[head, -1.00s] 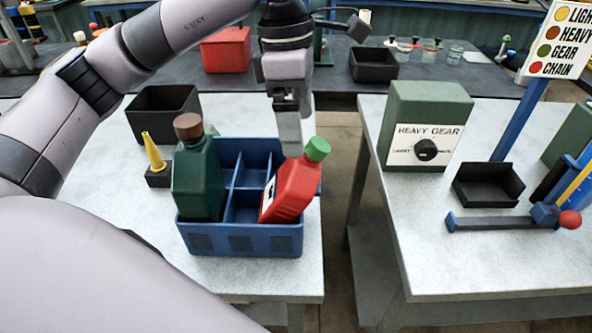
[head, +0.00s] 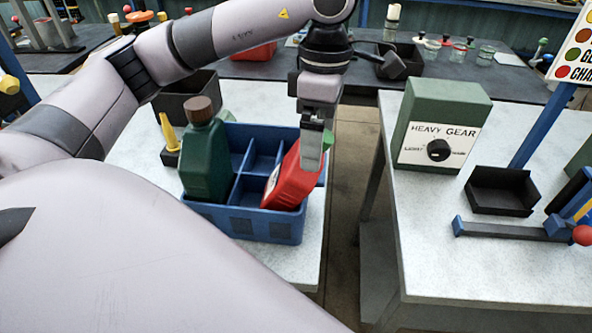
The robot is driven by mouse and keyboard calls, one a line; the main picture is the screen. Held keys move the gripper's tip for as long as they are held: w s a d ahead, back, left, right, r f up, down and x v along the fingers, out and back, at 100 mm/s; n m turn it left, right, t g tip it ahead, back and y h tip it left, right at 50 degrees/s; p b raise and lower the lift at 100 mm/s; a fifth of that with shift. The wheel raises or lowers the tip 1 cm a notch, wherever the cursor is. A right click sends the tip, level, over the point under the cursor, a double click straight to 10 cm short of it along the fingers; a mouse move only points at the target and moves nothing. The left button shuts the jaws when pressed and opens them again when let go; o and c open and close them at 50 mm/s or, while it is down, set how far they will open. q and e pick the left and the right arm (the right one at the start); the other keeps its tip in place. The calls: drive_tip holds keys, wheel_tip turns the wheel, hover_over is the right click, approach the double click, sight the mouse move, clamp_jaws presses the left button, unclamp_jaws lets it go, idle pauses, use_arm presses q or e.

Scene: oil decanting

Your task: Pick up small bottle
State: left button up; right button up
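The small bottle is most likely the red one (head: 290,183), which leans to the right in a front compartment of the blue divided crate (head: 272,228). A larger dark green bottle (head: 206,160) with a brown cap stands in the crate's left side. My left gripper (head: 312,163) points down in front of the red bottle's upper end and hides most of its green cap. I cannot tell whether its fingers touch the bottle or how far apart they are. My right gripper is out of view.
A yellow funnel (head: 168,132) and a black bin (head: 189,100) stand behind the crate on the light table. A gap separates it from the right table, which holds the green Heavy Gear box (head: 440,125), a black tray (head: 499,190) and a blue lever device (head: 510,230).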

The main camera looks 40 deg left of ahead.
sight(296, 175)
use_arm(q)
drive_tip(key=f, duration=0.3)
drive_tip(key=f+p, duration=0.1)
drive_tip(key=f, duration=0.1)
drive_tip(key=shift+s+a, duration=0.1)
drive_tip(key=shift+s, duration=0.2)
drive_tip(key=c, duration=0.8)
drive_tip(key=shift+r, duration=0.1)
drive_tip(key=shift+c, duration=0.7)
